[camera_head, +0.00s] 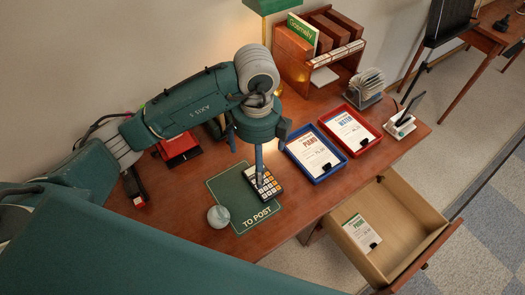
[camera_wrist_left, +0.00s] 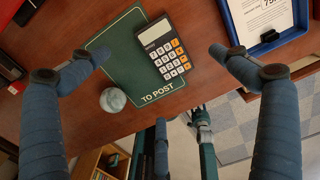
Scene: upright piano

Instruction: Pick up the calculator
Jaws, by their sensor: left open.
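The calculator (camera_head: 268,184), dark with white and orange keys, lies on a green "TO POST" mat (camera_head: 224,187) on the desk. In the left wrist view the calculator (camera_wrist_left: 167,50) lies face up, slightly tilted, its display at the top left. My left gripper (camera_head: 247,153) is above it, pointing down, and hides part of it in the head view. In the left wrist view its fingers (camera_wrist_left: 159,54) are spread wide on both sides of the calculator, with nothing between them.
A blue tray (camera_head: 316,170) and a red tray (camera_head: 350,131) with papers stand to the right. An open drawer (camera_head: 440,222) juts out at the front right. A lamp (camera_head: 270,5) stands behind.

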